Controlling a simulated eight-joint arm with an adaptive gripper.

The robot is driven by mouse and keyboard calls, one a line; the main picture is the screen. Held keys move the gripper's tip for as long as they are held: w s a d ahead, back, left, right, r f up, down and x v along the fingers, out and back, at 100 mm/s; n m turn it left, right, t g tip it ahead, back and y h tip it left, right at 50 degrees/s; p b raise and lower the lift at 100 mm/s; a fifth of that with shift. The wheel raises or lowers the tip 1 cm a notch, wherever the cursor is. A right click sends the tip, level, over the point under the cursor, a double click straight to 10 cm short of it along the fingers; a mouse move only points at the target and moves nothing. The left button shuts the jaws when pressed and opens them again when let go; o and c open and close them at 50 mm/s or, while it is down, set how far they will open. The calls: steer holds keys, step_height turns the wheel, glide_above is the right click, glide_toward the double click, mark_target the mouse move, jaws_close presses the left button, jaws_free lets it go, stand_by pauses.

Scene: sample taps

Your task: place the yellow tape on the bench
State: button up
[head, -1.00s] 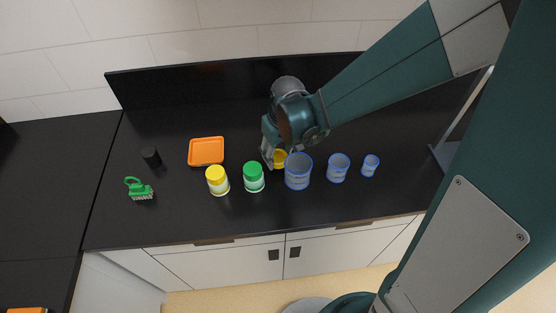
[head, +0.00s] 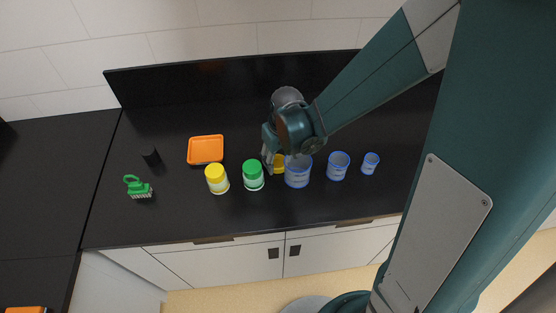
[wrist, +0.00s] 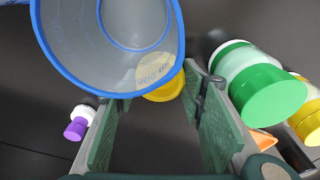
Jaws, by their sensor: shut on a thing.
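The yellow tape (head: 280,163) shows in the head view as a small yellow patch under my gripper (head: 270,158), left of the largest blue-rimmed beaker (head: 298,172). In the wrist view the tape (wrist: 166,88) lies between the fingertips of my gripper (wrist: 150,92), against the right one. The beaker (wrist: 95,50) covers part of the tape and the left fingertip there. My gripper is shut on the tape, low over the black bench (head: 330,215). I cannot tell whether the tape touches the bench.
A green-lidded jar (head: 252,175) and a yellow-lidded jar (head: 217,179) stand left of my gripper. Smaller beakers (head: 338,166) stand right. An orange tray (head: 206,149), black cylinder (head: 151,157) and green brush (head: 138,187) are farther left. A purple-capped bottle (wrist: 78,124) shows in the wrist view. The bench front is clear.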

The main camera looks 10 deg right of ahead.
steer(key=shift+f, duration=0.25)
steer(key=o, duration=0.9)
steer(key=shift+r, duration=0.1)
steer(key=shift+r, duration=0.25)
steer(key=shift+s+d+r+p, duration=0.1)
steer(key=shift+s+r+p, duration=0.15)
steer(key=shift+r, duration=1.7)
steer(key=shift+s+d+r+p, duration=0.15)
steer(key=shift+s+r+p, duration=0.15)
steer(key=shift+r, duration=1.65)
steer(key=shift+s+d+r+p, duration=0.1)
steer(key=shift+s+r+p, duration=0.15)
steer(key=shift+r, duration=1.7)
